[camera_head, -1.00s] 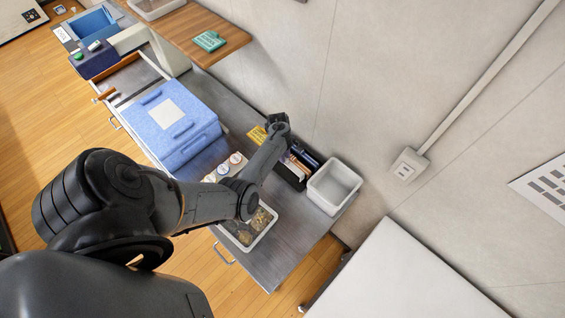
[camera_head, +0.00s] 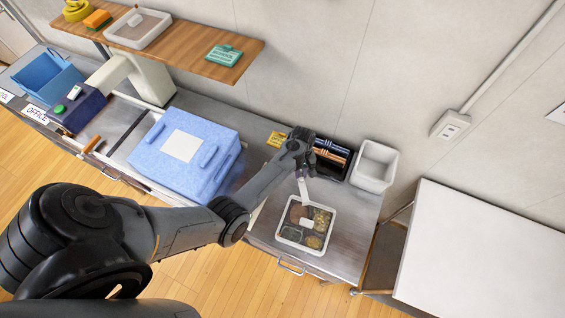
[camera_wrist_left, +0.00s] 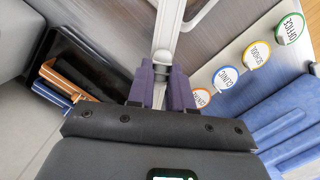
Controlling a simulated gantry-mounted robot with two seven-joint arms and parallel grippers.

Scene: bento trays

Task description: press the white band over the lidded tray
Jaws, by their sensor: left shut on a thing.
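The lidded tray (camera_head: 281,236) is a white-rimmed bento with several food compartments under a clear lid, at the right end of the steel counter. My left gripper (camera_head: 302,177) is above the tray's back edge. Its purple fingers (camera_wrist_left: 162,85) are shut on the pale white band (camera_wrist_left: 166,25). In the head view the band (camera_head: 304,191) hangs from the fingers down to the tray's back part. A small white patch (camera_head: 306,224) shows at the tray's middle; I cannot tell if it belongs to the band. My right gripper is not in view.
A black holder (camera_wrist_left: 85,65) with orange and blue bands stands behind the tray, beside a white bin (camera_head: 376,165). A blue insulated box (camera_head: 222,165) stands left. Round destination labels, including OFFICE (camera_wrist_left: 290,28) and CLINIC (camera_wrist_left: 226,77), lie between. A shelf (camera_head: 245,62) overhangs behind.

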